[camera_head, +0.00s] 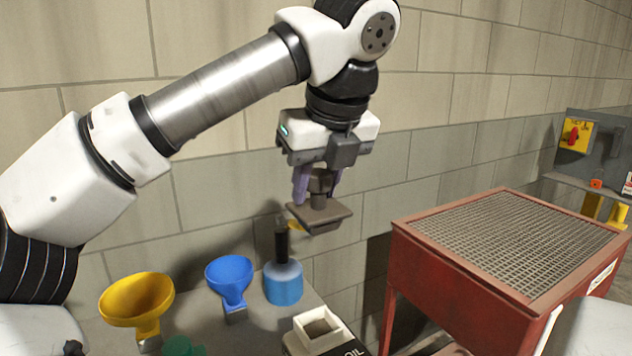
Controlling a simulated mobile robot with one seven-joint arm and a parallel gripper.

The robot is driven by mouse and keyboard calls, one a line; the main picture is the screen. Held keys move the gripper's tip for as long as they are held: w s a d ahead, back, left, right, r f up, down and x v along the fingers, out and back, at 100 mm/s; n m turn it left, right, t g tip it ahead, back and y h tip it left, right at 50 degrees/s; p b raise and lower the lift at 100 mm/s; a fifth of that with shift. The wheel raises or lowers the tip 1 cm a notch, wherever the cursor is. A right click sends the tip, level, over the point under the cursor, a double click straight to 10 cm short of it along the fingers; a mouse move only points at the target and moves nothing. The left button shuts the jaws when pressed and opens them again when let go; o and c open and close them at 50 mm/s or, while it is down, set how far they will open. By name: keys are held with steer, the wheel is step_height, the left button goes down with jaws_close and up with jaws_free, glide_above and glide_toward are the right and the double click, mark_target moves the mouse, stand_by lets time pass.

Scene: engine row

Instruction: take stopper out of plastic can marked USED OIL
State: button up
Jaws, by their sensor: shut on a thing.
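My gripper (318,183) hangs in front of the wall, with its purple fingers shut on the upright knob of a brown square stopper (320,216). The stopper's flat plate hangs level below the fingers, in the air and apart from the can. The plastic can (296,346) is at the bottom edge of the picture, below the stopper.
A yellow funnel (137,297), a blue funnel (231,278), a green item (183,347) and a blue bottle with dark top (284,283) stand on the grey surface (225,335). A red cabinet with a grated top (510,232) is at right. Air around the stopper is clear.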

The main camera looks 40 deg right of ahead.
steer(key=shift+r+p, duration=2.5)
steer(key=shift+p, duration=0.1)
steer(key=shift+w, duration=0.1)
